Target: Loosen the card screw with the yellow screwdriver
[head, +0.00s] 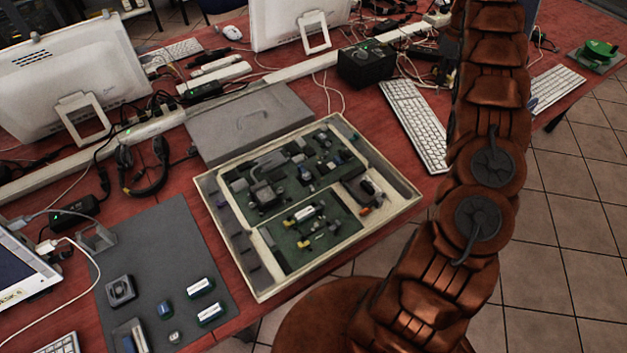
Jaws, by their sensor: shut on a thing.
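An open pale computer case (215,215) lies on the red table with green circuit boards (290,165) inside. A second board area (310,235) near its front carries a white block and small yellow parts. I cannot pick out the card screw at this size. The yellow screwdriver cannot be made out in the head view. My copper-coloured arm rises along the right of the picture and leaves it at the top. My gripper is not in view, so what it holds does not show.
A grey panel (245,120) lies behind the case. A grey mat (165,250) to the left holds a fan (121,290) and several small parts. A black headset (145,170), monitors, cables and keyboards crowd the back. A white keyboard (415,125) lies right of the case.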

